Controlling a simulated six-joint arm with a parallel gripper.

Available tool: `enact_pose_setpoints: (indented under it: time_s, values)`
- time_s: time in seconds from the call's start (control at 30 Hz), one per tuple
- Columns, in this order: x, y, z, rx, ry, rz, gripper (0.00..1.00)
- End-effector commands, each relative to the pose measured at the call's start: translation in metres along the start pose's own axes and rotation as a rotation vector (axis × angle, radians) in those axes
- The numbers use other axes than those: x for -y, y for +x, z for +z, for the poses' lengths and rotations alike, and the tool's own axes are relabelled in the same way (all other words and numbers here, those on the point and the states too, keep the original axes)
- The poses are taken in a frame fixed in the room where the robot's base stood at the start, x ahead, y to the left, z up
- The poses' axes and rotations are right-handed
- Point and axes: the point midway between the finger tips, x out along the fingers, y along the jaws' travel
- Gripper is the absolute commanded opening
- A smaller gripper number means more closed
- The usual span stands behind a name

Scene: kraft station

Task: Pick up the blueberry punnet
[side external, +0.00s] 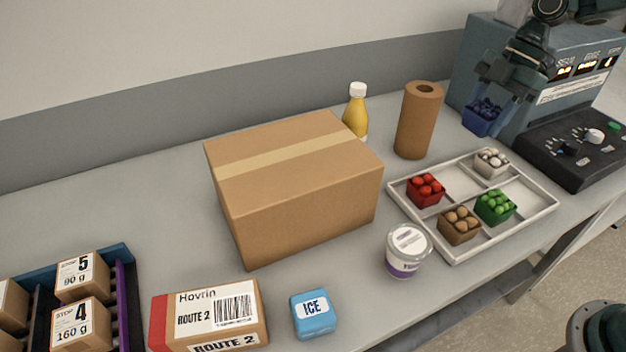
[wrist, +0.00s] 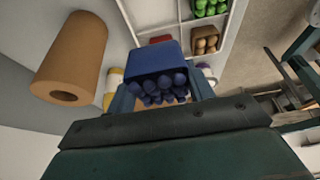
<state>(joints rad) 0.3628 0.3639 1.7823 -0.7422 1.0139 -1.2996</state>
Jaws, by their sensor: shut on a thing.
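The blueberry punnet (side external: 481,119) is a small blue box heaped with dark blue berries. It hangs in the air at the upper right of the side view, in front of the blue-grey machine. My gripper (side external: 493,88) is shut on it from above. In the wrist view the punnet (wrist: 154,60) sits between the two fingers of my gripper (wrist: 158,92), berries towards the camera. A white divided tray (side external: 545,205) lies to the lower left of the punnet in the side view, with red, white, green and brown punnets in it.
A kraft paper roll (side external: 418,120) stands left of the held punnet, with a yellow bottle (side external: 355,112) and a large carton (side external: 300,190) beyond. A black control panel (side external: 575,150) is at right. A white tub (side external: 407,252) stands before the tray.

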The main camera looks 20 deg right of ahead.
Motion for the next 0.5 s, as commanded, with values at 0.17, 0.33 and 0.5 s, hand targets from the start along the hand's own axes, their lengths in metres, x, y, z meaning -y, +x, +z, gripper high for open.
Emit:
enact_pose_setpoints:
  time_s: [0.17,0.33,0.5]
  values:
    - [-0.001,-0.027,-0.011,0.0,0.0,0.002,0.29]
    - [-0.001,-0.04,-0.016,-0.001,0.0,0.001,0.29]
    - [0.0,-0.046,-0.019,0.0,0.001,0.001,0.29]
